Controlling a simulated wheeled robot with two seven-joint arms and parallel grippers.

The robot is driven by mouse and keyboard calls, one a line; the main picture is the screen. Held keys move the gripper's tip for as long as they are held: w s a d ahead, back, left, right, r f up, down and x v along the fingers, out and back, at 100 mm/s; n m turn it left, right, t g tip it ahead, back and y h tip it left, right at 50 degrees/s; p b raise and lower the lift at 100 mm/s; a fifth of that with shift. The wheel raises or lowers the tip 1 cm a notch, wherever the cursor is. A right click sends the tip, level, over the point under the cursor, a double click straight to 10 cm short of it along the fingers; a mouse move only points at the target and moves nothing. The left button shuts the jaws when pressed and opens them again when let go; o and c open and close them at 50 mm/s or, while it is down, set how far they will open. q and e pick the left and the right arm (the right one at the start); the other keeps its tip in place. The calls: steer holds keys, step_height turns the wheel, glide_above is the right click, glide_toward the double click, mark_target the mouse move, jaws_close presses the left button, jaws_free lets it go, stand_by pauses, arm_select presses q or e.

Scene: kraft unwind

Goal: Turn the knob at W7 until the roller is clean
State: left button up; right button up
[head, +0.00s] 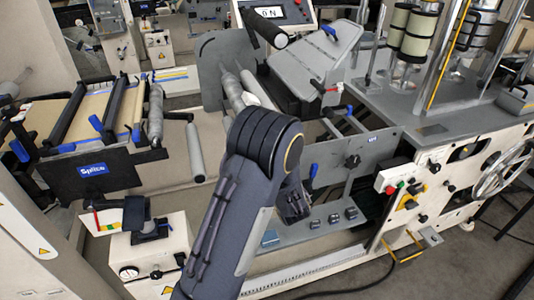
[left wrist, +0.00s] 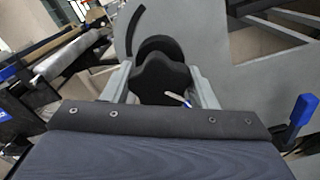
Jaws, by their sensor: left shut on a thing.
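In the left wrist view, a black lobed knob (left wrist: 158,76) sits in front of a grey plate (left wrist: 213,40) with a curved slot. My left gripper (left wrist: 161,92) has its two grey fingers on either side of the knob and is shut on it. A thin pale piece shows at the knob's lower right. In the head view, a dark arm of mine fills the centre and hides the knob and fingers. Grey rollers (head: 231,92) show beside the upright plate (head: 222,58). I cannot read a W7 label or judge the roller's cleanliness. My right gripper is not in view.
A blue lever (left wrist: 301,112) stands to the right in the left wrist view. In the head view, a screen panel (head: 275,14) is above, a splice table (head: 75,115) is left, and a handwheel (head: 503,167) is at right. Machine frames crowd the arm.

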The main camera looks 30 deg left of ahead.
arm_select(q)
steer(key=shift+m+p, duration=1)
steer(key=shift+m, duration=0.3)
steer(key=o, duration=1)
steer(key=v, duration=0.7)
steer(key=shift+a, duration=0.1)
